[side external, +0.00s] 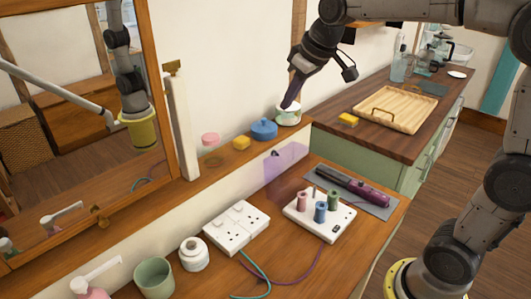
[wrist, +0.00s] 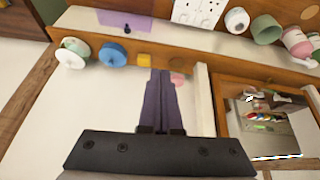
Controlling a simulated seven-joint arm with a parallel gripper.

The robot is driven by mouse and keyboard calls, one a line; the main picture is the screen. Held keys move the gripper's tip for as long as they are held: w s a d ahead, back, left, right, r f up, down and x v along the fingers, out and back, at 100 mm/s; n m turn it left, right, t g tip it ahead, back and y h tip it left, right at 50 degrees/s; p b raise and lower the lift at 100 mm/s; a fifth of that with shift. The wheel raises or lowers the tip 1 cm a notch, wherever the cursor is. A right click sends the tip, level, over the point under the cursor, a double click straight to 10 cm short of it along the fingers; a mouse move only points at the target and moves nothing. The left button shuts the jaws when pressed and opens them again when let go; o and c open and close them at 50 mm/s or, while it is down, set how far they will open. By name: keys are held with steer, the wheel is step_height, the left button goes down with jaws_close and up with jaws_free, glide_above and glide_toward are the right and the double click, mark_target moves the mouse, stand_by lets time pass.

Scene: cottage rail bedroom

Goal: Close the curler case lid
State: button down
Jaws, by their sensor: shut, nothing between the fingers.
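The curler case (side external: 335,222) is a white base on the wooden desk, with pink, blue and green curlers standing on it. Its see-through purple lid (side external: 284,172) stands raised behind the base, in front of the ledge. The lid also shows in the wrist view (wrist: 124,22) as a purple panel at the top; the case base is out of that view. My gripper (side external: 288,105) has long dark purple fingers, shut and empty. It is above the ledge, higher than the lid and apart from it. The fingers also show in the wrist view (wrist: 161,74).
The ledge carries a white jar (side external: 288,116), a blue round pot (side external: 263,130), a yellow block (side external: 241,143) and a pink pot (side external: 210,139). A curling iron on a grey mat (side external: 376,211) lies right of the case. A socket block (side external: 236,228) and cables lie left.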

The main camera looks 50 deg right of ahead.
steer(key=w+d+f+g, duration=0.1)
steer(key=w+f, duration=0.3)
steer(key=f, duration=0.3)
steer(key=w+d+f, duration=0.2)
steer(key=w+f, duration=0.2)
steer(key=f, duration=0.4)
steer(key=w+d+f+g, duration=0.1)
steer(key=w+d+f, duration=0.1)
steer(key=w+f, duration=0.2)
step_height(320, 180, down, 4)
steer(key=shift+r+m+g, duration=0.2)
steer(key=shift+m+g, duration=0.1)
steer(key=shift+m, duration=0.1)
steer(key=shift+s, duration=0.1)
